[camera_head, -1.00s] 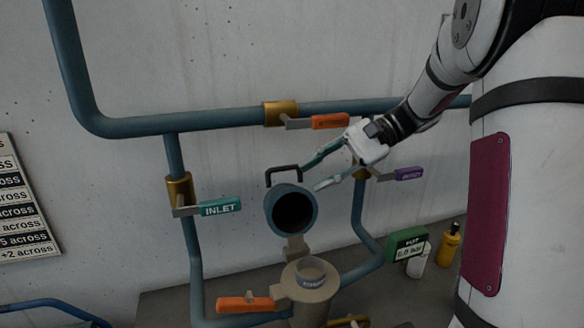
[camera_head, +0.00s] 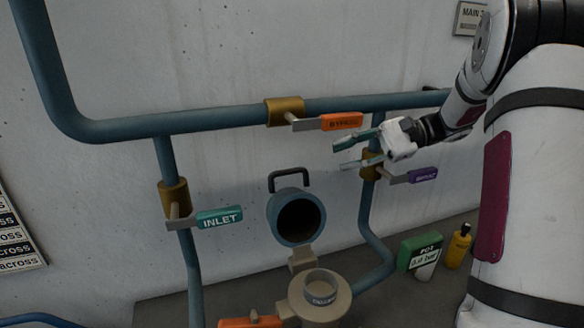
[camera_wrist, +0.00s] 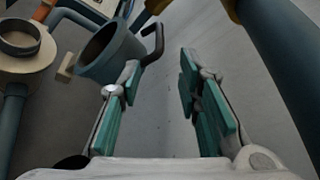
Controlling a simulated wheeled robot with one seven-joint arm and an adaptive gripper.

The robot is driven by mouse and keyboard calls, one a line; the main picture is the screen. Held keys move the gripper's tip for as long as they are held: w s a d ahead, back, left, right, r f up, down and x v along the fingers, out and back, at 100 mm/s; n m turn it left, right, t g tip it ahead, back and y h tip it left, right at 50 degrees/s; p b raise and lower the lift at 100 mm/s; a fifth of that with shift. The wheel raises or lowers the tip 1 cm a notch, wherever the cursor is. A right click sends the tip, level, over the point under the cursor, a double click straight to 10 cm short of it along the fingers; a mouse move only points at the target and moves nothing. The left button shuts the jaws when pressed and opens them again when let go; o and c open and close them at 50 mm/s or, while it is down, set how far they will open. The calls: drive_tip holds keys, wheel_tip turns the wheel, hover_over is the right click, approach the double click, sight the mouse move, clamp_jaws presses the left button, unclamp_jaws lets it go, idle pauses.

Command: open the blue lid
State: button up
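The blue lid (camera_head: 281,214) is a round, hollow cap with a black handle (camera_head: 289,178) on top. It is swung up on its hinge above the beige pot (camera_head: 320,306), its dark inside facing outward. The pot's round mouth is uncovered, with a grey ring in it. My gripper (camera_head: 348,155) is to the right of the lid and above it, apart from the handle. Its teal fingers are spread with nothing between them. In the wrist view the lid (camera_wrist: 112,52) and handle (camera_wrist: 155,43) show beyond my gripper (camera_wrist: 160,95), left of centre.
Blue pipes with levers surround the lid: teal INLET (camera_head: 219,217) at left, orange BYPASS (camera_head: 341,121) above, purple (camera_head: 423,174) at right, close to my gripper. A green gauge box (camera_head: 420,251) and yellow bottle (camera_head: 458,246) stand at lower right. Concrete wall lies behind.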

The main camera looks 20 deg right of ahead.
sight(299, 169)
drive_tip(key=p+x, duration=0.2)
drive_tip(key=x, duration=1.1)
drive_tip(key=shift+a, duration=0.15)
clamp_jaws()
drive_tip(key=shift+p, duration=0.3)
